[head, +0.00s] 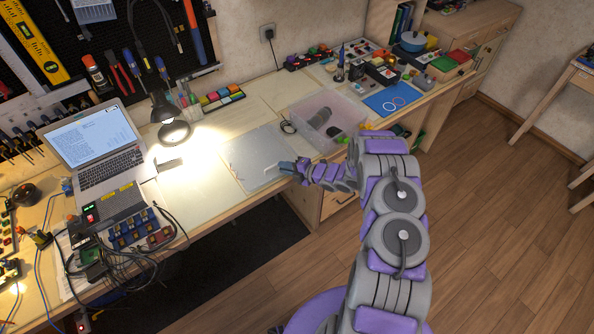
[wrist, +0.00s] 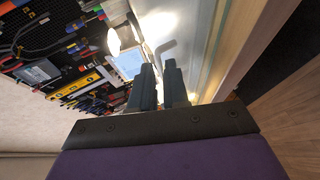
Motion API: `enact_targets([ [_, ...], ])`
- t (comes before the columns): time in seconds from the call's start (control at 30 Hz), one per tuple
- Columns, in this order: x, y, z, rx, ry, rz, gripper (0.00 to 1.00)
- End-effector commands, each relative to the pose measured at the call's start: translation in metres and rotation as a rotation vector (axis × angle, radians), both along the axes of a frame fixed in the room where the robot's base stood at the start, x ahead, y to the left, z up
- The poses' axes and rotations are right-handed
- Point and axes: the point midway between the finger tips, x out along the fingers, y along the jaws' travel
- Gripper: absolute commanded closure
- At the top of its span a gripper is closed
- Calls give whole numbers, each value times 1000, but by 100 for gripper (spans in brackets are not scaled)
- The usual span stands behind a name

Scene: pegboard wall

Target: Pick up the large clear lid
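The large clear lid (head: 252,160) lies flat on the workbench as a greyish see-through sheet, left of the clear bin. A pale bar, perhaps its handle, shows near its right side. In the wrist view the lid (wrist: 192,35) is a light grey strip beyond the fingertips, with the pale bar just ahead of them. My gripper (head: 286,168) is at the lid's right front edge, close above the bench. In the wrist view my gripper (wrist: 159,68) shows two dark fingers with a narrow gap and nothing visible between them. I cannot tell whether a finger touches the lid.
A clear bin (head: 324,106) with dark items stands right of the lid. A lit lamp (head: 172,122) and a laptop (head: 92,142) stand to the left, with cables and electronics in front. A blue mat (head: 390,100) lies farther right.

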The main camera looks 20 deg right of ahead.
Motion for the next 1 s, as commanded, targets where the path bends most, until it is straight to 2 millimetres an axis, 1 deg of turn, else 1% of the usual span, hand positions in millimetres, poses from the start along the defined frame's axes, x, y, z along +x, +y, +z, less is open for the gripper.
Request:
enact_targets([
  [0.03,5,7,-3,1,-1,2,85],
  [0.2,17,18,-9,1,-1,2,85],
  [0.37,22,21,-11,3,1,0,85],
  [0.63,22,21,-11,2,1,-1,85],
  [0.67,22,21,-11,2,1,-1,86],
  [0.8,22,22,-11,2,1,-1,100],
  [1.0,22,22,-11,0,2,1,100],
])
